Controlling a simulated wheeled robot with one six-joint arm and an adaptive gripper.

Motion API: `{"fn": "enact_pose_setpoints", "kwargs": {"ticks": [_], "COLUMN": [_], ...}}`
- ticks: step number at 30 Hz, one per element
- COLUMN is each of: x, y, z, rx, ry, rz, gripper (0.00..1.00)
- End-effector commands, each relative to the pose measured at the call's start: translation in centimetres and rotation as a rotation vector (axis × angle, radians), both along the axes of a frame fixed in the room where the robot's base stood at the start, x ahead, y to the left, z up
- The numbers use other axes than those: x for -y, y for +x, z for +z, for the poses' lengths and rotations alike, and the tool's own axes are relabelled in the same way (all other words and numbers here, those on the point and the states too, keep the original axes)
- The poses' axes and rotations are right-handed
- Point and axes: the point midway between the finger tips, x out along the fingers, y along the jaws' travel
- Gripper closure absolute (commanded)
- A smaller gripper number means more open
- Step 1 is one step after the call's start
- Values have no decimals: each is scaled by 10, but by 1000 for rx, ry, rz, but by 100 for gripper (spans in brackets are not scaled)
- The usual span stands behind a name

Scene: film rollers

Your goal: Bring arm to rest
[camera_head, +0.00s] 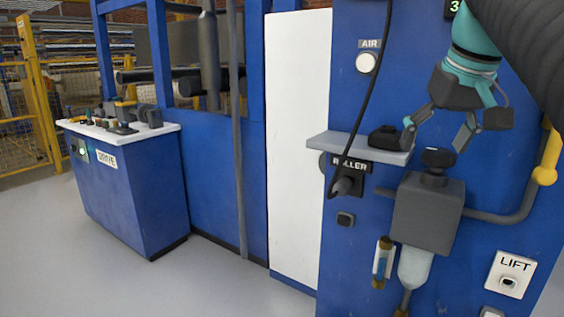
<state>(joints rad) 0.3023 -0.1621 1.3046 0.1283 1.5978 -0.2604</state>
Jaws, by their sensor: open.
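My gripper (436,138) is at the upper right, pointing down with its fingers spread and nothing between them. It is in front of the blue machine panel (300,270), above a grey block with a black knob (437,158). The fingertips appear close to the knob in the picture; I cannot tell whether they touch it. My arm comes in from the top right corner and hides part of the panel.
A grey shelf (345,148) with a black item (386,138) sits left of the gripper. A black cable hangs to the ROLLER socket (347,185). A control desk (125,190) and yellow fence (40,95) stand left. Floor at lower left is clear.

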Motion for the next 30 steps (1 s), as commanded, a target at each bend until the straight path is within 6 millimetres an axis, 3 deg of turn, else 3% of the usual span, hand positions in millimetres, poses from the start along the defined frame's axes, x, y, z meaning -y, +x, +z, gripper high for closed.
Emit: {"fn": "enact_pose_setpoints", "kwargs": {"ticks": [11,21,25,30], "x": [-51,-81,-87,-89], "y": [-54,-117,-135,-146], "z": [-117,-244,-280,-302], "rx": [27,59,66,73], "ry": [-4,-11,-12,-13], "rz": [-12,0,6,9], "gripper": [16,16,16,16]}}
